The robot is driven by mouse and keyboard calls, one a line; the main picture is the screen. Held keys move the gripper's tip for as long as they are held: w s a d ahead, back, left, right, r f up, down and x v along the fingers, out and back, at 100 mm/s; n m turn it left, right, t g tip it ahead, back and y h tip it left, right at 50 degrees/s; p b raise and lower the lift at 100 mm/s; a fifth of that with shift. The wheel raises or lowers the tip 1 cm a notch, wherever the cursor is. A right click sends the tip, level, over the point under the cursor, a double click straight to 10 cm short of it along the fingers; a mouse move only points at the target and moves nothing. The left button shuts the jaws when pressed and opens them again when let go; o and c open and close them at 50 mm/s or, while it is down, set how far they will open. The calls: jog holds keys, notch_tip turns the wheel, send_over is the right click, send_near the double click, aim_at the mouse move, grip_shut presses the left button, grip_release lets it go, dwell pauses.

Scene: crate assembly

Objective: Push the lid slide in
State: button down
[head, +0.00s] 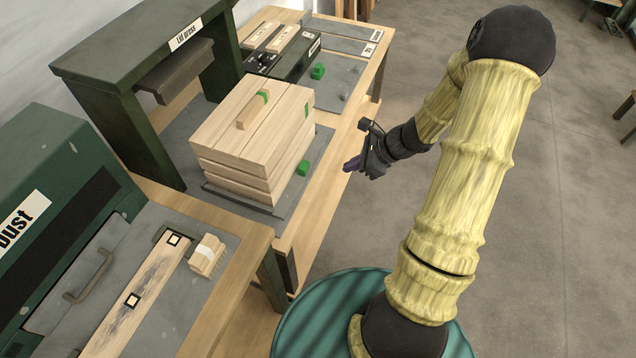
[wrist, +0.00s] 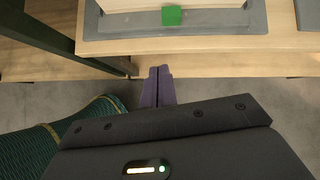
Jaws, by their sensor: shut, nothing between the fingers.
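The lid slide (head: 246,203) is a dark grey plate in front of the green lid press (head: 108,49), with a green block (head: 303,168) at its edge. A slatted wooden crate (head: 245,163) with its lid on stands on it, outside the press arch. In the wrist view the slide's grey edge (wrist: 120,32) and the green block (wrist: 172,15) show at the top. My gripper (head: 350,165) is shut and empty, to the right of the slide past the table edge. Its purple fingertips (wrist: 159,70) point toward the green block with a gap between.
A wooden table edge (head: 335,144) lies between my gripper and the slide. Behind the crate are a dark control box (head: 290,58) and another grey plate with a green block (head: 317,72). The green "Dust" machine (head: 50,210) stands front left. Open floor lies right.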

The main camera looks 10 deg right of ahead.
jog(key=shift+w+d+f+m+t, duration=0.25)
jog(key=shift+w+d+f+m, duration=0.15)
jog(key=shift+f+m, duration=0.2)
jog(key=shift+w+d+f+m+t, duration=0.3)
jog(key=shift+d+f+m, duration=0.15)
jog(key=shift+f, duration=0.2)
jog(key=b, duration=0.1)
send_near(309, 172)
jog(key=x, duration=0.5)
jog(key=shift+f, duration=0.45)
jog(key=shift+w+a+f, duration=0.1)
jog(key=shift+w+a, duration=0.15)
jog(key=shift+a, duration=0.05)
jog(key=shift+w+a, duration=0.1)
